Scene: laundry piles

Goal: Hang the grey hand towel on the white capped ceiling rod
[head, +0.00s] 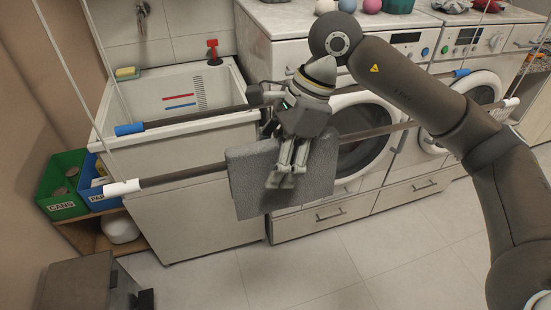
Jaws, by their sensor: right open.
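The grey hand towel (318,182) is draped over the white-capped ceiling rod (185,175), near the middle of its length. The towel's front part hangs below the rod as a fairly flat panel; how far it reaches behind is mostly hidden. The rod's left white cap (122,188) and right white cap (505,103) both show. My right gripper (285,180) is open, pointing down in front of the towel, and covers part of its upper middle. I cannot tell whether the fingers touch the cloth. My left gripper is not in view.
A second rod with blue caps (190,121) runs behind, near the sink (180,90). Thin cords rise from the rods. Washing machines (365,130) stand behind. A green bin (62,185) and a blue bin (90,180) sit at left.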

